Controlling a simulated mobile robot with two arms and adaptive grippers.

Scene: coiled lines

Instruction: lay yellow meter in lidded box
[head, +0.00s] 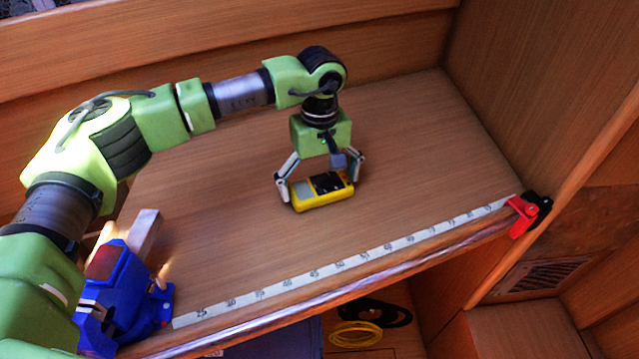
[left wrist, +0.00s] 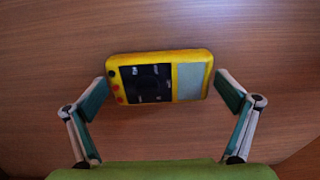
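The yellow meter (head: 307,203) with a dark face lies on or just above the wooden worktop. My left gripper (head: 320,187) reaches down over it with one finger at each end. In the left wrist view the meter (left wrist: 190,57) spans almost the whole gap between the fingertips of the gripper (left wrist: 161,80). I cannot tell whether both pads press on it or a sliver of space is left. No lidded box is clearly seen. My right gripper is not in view.
A blue vise (head: 122,295) stands at the worktop's front left. A numbered tape strip (head: 340,268) runs along the front edge to a red clamp (head: 522,217). Below the edge lie a yellow coil (head: 356,334) and a black coiled line (head: 385,312). The worktop around the meter is clear.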

